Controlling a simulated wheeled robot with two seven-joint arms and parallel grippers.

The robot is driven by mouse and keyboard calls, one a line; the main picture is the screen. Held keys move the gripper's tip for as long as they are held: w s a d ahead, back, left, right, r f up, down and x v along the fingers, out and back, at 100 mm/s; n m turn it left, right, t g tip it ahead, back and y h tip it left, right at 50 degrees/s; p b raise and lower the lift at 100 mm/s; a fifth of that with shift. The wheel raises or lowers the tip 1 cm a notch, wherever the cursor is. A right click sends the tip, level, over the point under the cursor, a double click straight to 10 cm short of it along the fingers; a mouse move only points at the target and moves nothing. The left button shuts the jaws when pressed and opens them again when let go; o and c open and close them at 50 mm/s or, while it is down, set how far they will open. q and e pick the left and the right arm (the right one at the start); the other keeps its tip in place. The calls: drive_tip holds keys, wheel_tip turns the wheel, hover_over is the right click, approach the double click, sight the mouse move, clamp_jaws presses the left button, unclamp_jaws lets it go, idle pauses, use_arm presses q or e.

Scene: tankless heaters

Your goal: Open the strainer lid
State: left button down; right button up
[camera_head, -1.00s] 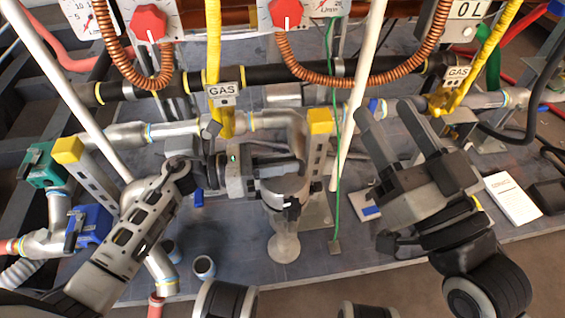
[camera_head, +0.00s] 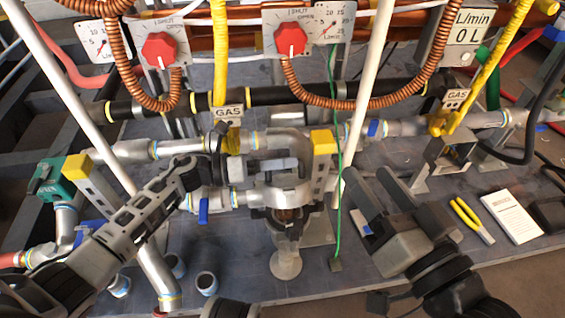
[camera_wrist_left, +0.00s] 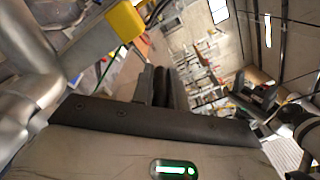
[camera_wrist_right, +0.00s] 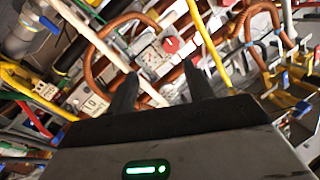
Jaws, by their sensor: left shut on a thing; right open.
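The strainer (camera_head: 286,240) stands upright on the grey board, its dark brownish mouth (camera_head: 288,214) showing at the top. The round metal lid (camera_head: 282,192) appears raised and tilted above the mouth, just below my left gripper. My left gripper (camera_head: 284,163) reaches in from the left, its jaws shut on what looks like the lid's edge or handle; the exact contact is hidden. In the left wrist view its dark fingers (camera_wrist_left: 155,85) are close together, and the held part does not show clearly. My right gripper (camera_head: 367,172) is open and empty to the right of the strainer.
Pipes run behind. Yellow-handled pliers (camera_head: 471,221) and a white booklet (camera_head: 511,215) lie at right. A blue-handled valve (camera_head: 203,211) is left of the strainer.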

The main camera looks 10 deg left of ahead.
use_arm(q)
drive_tip(key=shift+w+r, duration=0.1)
drive_tip(key=c, duration=1.4)
unclamp_jaws()
drive_tip(key=shift+c, duration=0.2)
use_arm(e)
drive_tip(key=shift+f, duration=0.1)
use_arm(q)
drive_tip(key=p+v, duration=0.2)
drive_tip(key=v, duration=1.4)
use_arm(e)
drive_tip(key=shift+s+f+g+h, duration=0.15)
drive_tip(key=shift+s+f+g, duration=0.1)
drive_tip(key=shift+f, duration=0.15)
drive_tip(key=shift+s+f+g+h, duration=0.15)
drive_tip(key=shift+f+g, duration=0.1)
drive_tip(key=shift+f, duration=0.15)
drive_tip(key=shift+r, duration=0.15)
